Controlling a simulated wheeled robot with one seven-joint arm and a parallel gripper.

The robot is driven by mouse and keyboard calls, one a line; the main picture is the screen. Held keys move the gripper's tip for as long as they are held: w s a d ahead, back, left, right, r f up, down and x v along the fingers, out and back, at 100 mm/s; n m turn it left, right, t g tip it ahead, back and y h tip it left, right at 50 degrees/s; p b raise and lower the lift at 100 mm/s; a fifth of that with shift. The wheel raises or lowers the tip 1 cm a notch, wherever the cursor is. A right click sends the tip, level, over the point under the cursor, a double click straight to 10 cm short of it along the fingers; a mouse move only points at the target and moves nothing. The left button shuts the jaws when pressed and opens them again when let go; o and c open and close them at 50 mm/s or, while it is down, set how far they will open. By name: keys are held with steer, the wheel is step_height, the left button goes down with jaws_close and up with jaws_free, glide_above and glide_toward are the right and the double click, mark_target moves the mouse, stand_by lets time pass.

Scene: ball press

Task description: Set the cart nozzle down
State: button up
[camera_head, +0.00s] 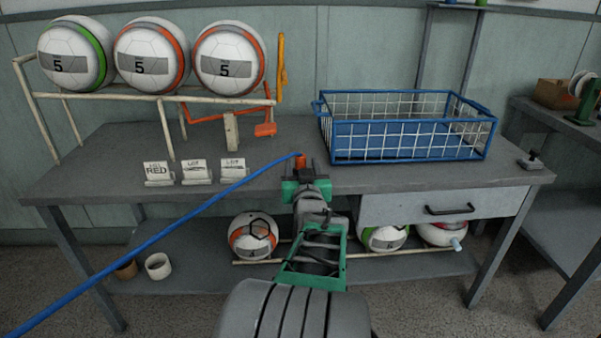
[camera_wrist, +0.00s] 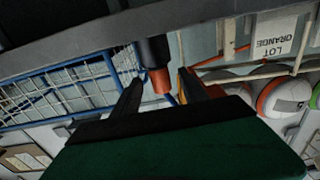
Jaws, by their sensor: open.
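In the wrist view the nozzle (camera_wrist: 160,80) shows as an orange-red end with a dark cylinder. My gripper (camera_head: 305,170) reaches to the bench edge from the front. In the wrist view my gripper (camera_wrist: 160,90) has its two dark fingers apart, with the nozzle seen between them and a gap on each side. I cannot tell whether the nozzle rests on the bench.
A blue wire basket (camera_head: 405,155) stands on the bench (camera_head: 100,188) to the right. A cream rack (camera_head: 120,97) with three balls and several lot cards stand left. An orange lever (camera_head: 265,130) is behind. A drawer (camera_head: 440,208) and lower shelf with balls are below.

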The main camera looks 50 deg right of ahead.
steer(key=x, duration=0.2)
steer(key=shift+w+d, duration=0.25)
steer(key=shift+w, duration=0.05)
steer(key=shift+c, duration=0.3)
jaws_close()
